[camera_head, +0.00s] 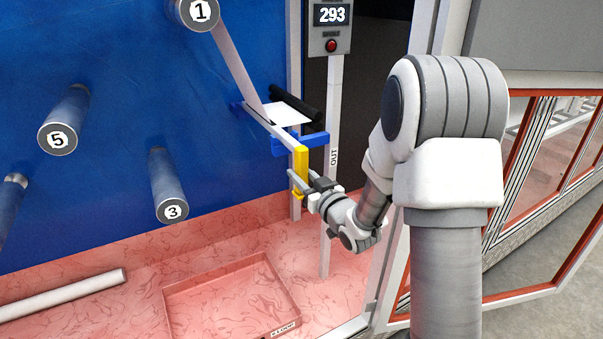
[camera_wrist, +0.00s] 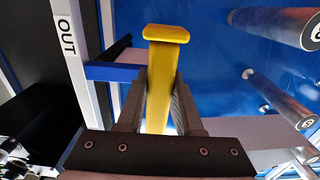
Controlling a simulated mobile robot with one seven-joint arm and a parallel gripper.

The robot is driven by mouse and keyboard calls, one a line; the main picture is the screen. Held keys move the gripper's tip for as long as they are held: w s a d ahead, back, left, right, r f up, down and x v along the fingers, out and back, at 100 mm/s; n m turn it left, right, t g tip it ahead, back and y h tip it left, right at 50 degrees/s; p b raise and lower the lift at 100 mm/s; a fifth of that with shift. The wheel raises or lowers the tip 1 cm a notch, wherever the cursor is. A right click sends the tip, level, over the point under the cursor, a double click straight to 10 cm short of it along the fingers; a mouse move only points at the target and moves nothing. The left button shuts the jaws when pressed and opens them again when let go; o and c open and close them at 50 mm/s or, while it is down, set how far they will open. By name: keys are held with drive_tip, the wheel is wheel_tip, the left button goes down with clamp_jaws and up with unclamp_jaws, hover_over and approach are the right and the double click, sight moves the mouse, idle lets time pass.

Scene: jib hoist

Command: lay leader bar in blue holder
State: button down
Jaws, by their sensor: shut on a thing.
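The leader bar is a pale bar (camera_head: 268,124) with a yellow handle (camera_head: 300,168) hanging at its near end. A white web runs from roller 1 down to the bar. My gripper (camera_head: 304,184) is shut on the yellow handle, which stands between both fingers in the wrist view (camera_wrist: 164,85). The holder also shows left of the handle in the wrist view (camera_wrist: 112,72).
A black roller (camera_head: 297,102) lies just behind the bar. The OUT post (camera_head: 333,150) with its 293 display (camera_head: 331,15) stands close right. Rollers 1 (camera_head: 199,12), 3 (camera_head: 168,190) and 5 (camera_head: 64,122) jut from the blue wall. A red tray (camera_head: 225,300) lies below.

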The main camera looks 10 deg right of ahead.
unclamp_jaws()
idle(0.4)
idle(0.4)
drive_tip(key=shift+s, duration=0.1)
